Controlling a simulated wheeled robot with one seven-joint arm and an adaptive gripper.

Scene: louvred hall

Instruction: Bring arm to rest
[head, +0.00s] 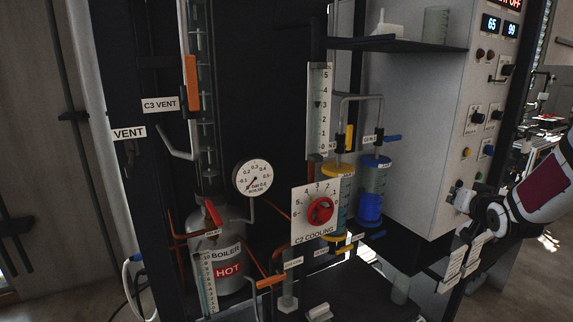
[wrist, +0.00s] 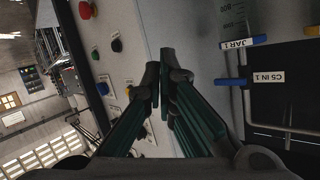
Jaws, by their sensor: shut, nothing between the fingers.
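My gripper (wrist: 161,95) shows in the wrist view, its two green-sided fingers shut at the tips with nothing between them. Behind it is the pale side of the control cabinet. In the head view my arm reaches in from the right edge, in front of the cabinet (head: 415,120). The gripper's fingertips cannot be made out clearly there. The wrist view is turned, with the cabinet's buttons left of the fingers and the label "JAR 1" (wrist: 237,43) and the label "C5 IN 1" (wrist: 268,77) to the right.
A rig stands left of the arm, with a boiler (head: 222,285) marked HOT, a round gauge (head: 252,179), a red C2 cooling dial (head: 320,210) and a blue-capped jar (head: 373,185). A dark shelf (head: 400,44) holds a beaker. Floor shows at the lower right.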

